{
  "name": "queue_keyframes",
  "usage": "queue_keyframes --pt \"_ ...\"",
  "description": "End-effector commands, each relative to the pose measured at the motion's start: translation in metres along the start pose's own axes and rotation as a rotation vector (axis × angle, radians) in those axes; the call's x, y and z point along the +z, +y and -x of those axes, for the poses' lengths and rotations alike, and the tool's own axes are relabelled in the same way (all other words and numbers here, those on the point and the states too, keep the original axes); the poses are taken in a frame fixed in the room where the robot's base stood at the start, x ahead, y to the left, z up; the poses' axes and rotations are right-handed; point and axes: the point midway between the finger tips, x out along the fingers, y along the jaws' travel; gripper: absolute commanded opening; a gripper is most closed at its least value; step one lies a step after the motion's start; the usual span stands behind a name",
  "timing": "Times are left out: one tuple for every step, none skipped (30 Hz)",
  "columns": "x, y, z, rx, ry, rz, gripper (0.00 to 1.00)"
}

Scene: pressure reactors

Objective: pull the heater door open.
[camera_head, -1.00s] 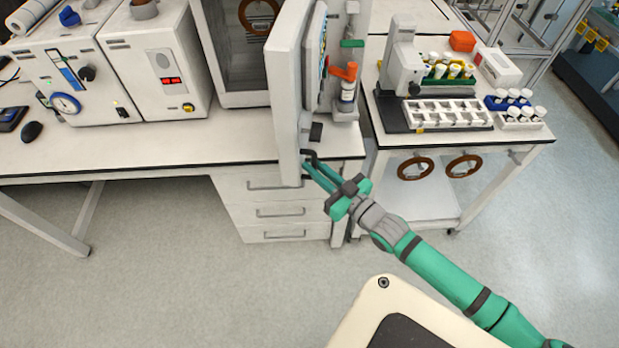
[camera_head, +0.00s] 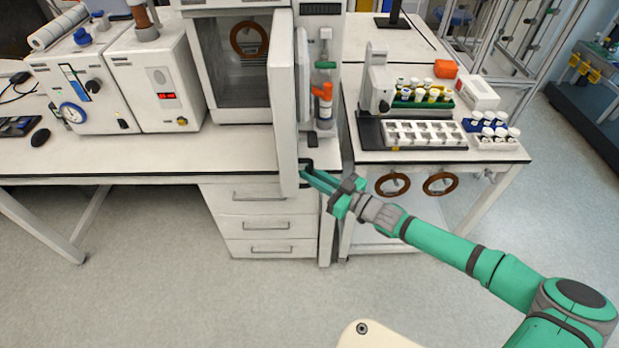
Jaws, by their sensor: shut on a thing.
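The heater (camera_head: 234,112) stands on the bench, its chamber open to view with a brown ring inside. Its white door (camera_head: 285,120) is swung out towards me and shows nearly edge-on at the chamber's right side. A dark handle (camera_head: 306,163) is low on the door's right face. My gripper (camera_head: 306,176) reaches in from the right and is shut on this handle. The fingertips are small here and partly merge with the dark handle.
White drawers (camera_head: 268,222) are below the door. A cart (camera_head: 440,155) with a vial rack (camera_head: 424,92) and a white tray (camera_head: 424,134) stands to the right, behind my arm. An orange-capped bottle (camera_head: 322,103) is right of the door. The floor in front is clear.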

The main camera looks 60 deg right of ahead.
Motion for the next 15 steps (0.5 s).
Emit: queue_keyframes --pt "-0.0086 0.0082 0.0003 0.012 0.011 0.002 0.00" --pt "-0.0086 0.0084 0.0005 0.012 0.011 0.002 0.00" --pt "-0.0086 0.0086 0.0008 0.013 0.011 0.002 0.00" --pt "-0.0086 0.0088 0.0010 0.013 0.011 0.002 0.00" --pt "-0.0086 0.0089 0.0012 0.013 0.011 0.002 0.00" --pt "-0.0086 0.0091 0.0014 0.014 0.011 0.002 0.00" --pt "-0.0086 0.0092 0.0015 0.014 0.011 0.002 0.00" --pt "-0.0087 0.0092 0.0016 0.014 0.012 0.002 0.20" --pt "-0.0089 0.0090 0.0018 0.014 0.012 0.003 0.29" --pt "-0.0091 0.0088 0.0020 0.013 0.013 0.003 0.31" --pt "-0.0093 0.0086 0.0021 0.013 0.014 0.003 0.31" --pt "-0.0096 0.0081 0.0021 0.012 0.015 0.003 0.31" --pt "-0.0095 0.0077 0.0020 0.011 0.015 0.003 0.31" --pt "-0.0092 0.0072 0.0017 0.010 0.014 0.003 0.31" --pt "-0.0087 0.0062 0.0010 0.009 0.013 0.003 0.31"
